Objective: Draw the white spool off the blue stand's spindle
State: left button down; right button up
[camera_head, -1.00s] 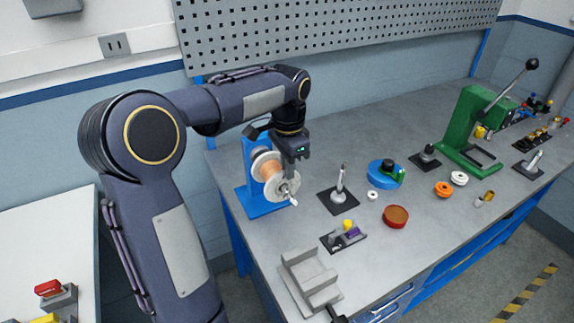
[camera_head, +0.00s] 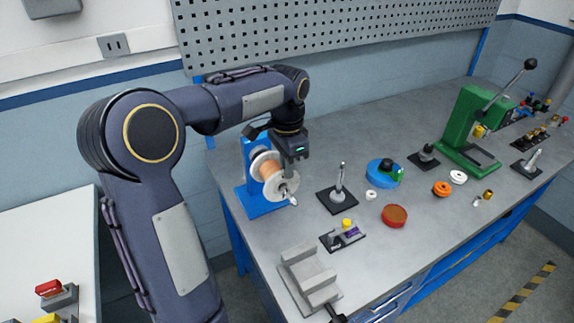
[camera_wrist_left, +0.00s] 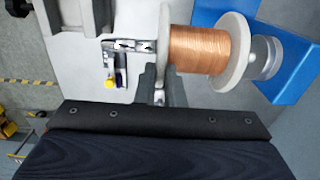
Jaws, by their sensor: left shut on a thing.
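The white spool (camera_head: 258,163), wound with copper-coloured wire, sits on the spindle of the blue stand (camera_head: 250,203) at the left end of the bench. The spool also shows in the left wrist view (camera_wrist_left: 237,58), with the blue stand (camera_wrist_left: 295,82) behind its far flange. My left gripper (camera_head: 288,171) is at the spool's near flange, pointing down. In the left wrist view its fingers (camera_wrist_left: 158,82) are shut at that near flange, and the spindle's tip sticks out beside them. How deep the fingers grip is partly hidden. My right gripper is out of view.
A grey vise-like block (camera_head: 308,275) stands at the bench's front edge. A black base with an upright post (camera_head: 338,195) is right of the spool. A red round dish (camera_head: 394,216), a blue round device (camera_head: 383,174) and a green press (camera_head: 470,125) stand further right.

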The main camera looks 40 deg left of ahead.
pick_arm(q)
jog(key=shift+d, duration=0.15)
jog(key=shift+s+d+r, duration=0.1)
jog(key=shift+s+d, duration=0.3)
jog(key=shift+d, duration=0.3)
jog(key=shift+s+d, duration=0.4)
jog(key=shift+d, duration=0.3)
jog(key=shift+d, duration=0.15)
jog(key=shift+s+d+b, duration=0.15)
jog(key=shift+s+d, duration=0.25)
jog(key=shift+d, duration=0.35)
jog(key=shift+s+d+b, duration=0.15)
jog(key=shift+s+d, duration=0.25)
jog(key=shift+d, duration=0.3)
jog(key=shift+s+d, duration=0.4)
jog(key=shift+d, duration=0.4)
jog(key=shift+s+d, duration=0.4)
jog(key=shift+d, duration=0.35)
jog(key=shift+d, duration=0.1)
dwell(0.4)
jog(key=shift+s+d, duration=0.4)
jog(key=shift+d, duration=0.35)
jog(key=shift+s+d, duration=0.4)
jog(key=shift+d, duration=0.3)
